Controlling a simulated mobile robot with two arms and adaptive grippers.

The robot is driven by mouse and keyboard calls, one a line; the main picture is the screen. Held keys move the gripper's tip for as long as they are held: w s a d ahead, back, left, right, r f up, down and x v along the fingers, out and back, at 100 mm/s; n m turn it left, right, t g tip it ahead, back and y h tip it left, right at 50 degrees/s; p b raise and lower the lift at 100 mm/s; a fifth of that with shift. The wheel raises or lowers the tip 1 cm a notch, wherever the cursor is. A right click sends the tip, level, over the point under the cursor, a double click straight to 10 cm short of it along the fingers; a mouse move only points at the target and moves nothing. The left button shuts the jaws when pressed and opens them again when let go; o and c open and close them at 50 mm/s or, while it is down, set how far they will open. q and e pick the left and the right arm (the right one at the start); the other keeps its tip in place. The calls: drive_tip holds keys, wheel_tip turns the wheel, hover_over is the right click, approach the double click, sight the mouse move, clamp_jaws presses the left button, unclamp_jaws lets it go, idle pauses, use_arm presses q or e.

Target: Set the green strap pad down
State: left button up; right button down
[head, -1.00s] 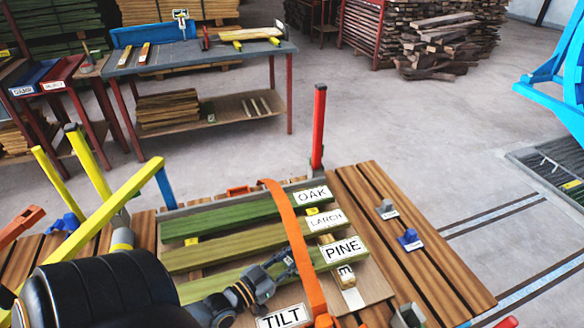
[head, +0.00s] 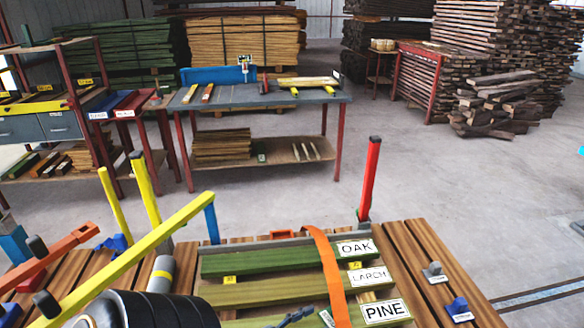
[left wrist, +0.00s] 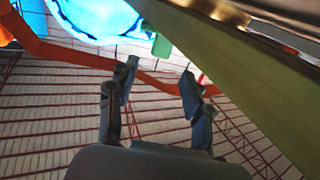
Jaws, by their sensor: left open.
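In the left wrist view a small green block (left wrist: 161,46), which may be the green strap pad, shows beyond my fingertips, beside the orange strap (left wrist: 60,50). In the head view only a bit of my left gripper (head: 292,317) shows at the bottom edge, left of the orange strap (head: 329,270). The strap lies across the green-tinted boards labelled OAK (head: 270,261), LARCH (head: 270,291) and PINE (head: 270,321). I cannot make out the pad in the head view. My right gripper is out of view.
A red post (head: 369,180) stands behind the boards. A yellow bar (head: 150,250) slants across the left side. Grey and blue labelled blocks (head: 459,308) sit on the slats at right. A workbench (head: 262,98) stands further back, with clear floor before it.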

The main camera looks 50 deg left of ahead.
use_arm(q)
drive_tip(key=s, duration=0.6)
drive_tip(key=shift+s+a, duration=0.25)
drive_tip(key=shift+r, duration=0.1)
